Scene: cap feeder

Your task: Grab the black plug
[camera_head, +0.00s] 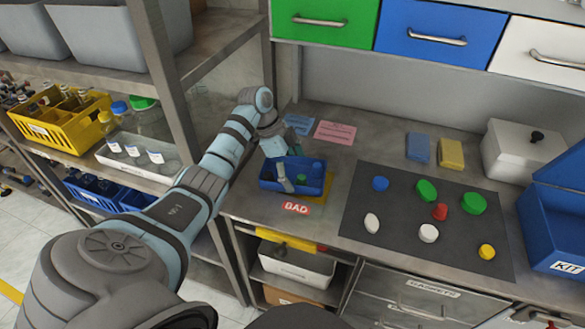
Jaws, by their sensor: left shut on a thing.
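My left gripper (285,183) reaches down into a small blue bin (318,187) at the left of the worktop. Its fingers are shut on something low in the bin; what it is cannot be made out. A small dark cap (301,179) and a dark green-blue cap (317,166) show in the bin beside the fingers. I cannot clearly pick out a black plug; one may be hidden by the gripper or the bin wall. My right gripper is not in view.
A red BAD label (296,208) lies in front of the bin. A dark mat (390,260) with several coloured caps lies to the right. A white lidded box (510,160) and a blue KIT box (540,230) stand far right. A metal shelf post (180,90) stands left.

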